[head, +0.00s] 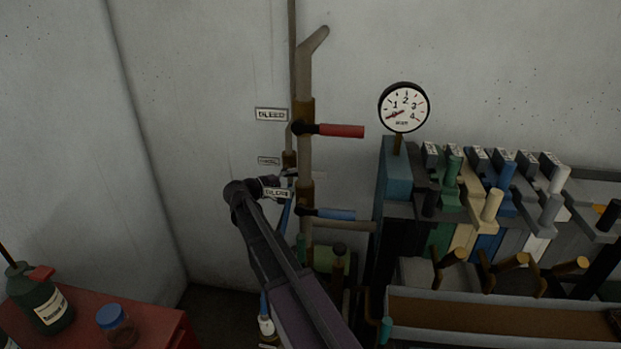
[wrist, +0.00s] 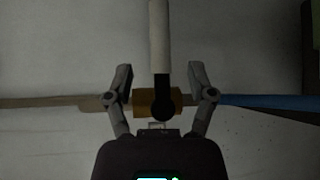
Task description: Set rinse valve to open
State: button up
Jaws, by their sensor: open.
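A valve with a pale lever (wrist: 159,40) shows in the wrist view. The lever runs straight across its pipe from a dark hub on a brass body (wrist: 145,102). A small label (head: 268,161) beside this valve in the head view is too small to read surely as rinse. My gripper (wrist: 160,77) is open, with one finger on each side of the lever near its hub and visible gaps on both sides. In the head view my gripper (head: 286,181) and arm hide most of this valve.
A red lever (head: 340,130) is above right and a blue lever (head: 335,213) is below right, both on the thicker pipe (head: 305,75). A pressure gauge (head: 403,107) and a row of coloured levers stand right. A red cabinet (head: 85,312) holds bottles at lower left.

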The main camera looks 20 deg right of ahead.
aim_at(313, 175)
jog(key=b+x, duration=0.1)
jog(key=x, duration=0.7)
jog(key=shift+d, duration=0.1)
grip_shut()
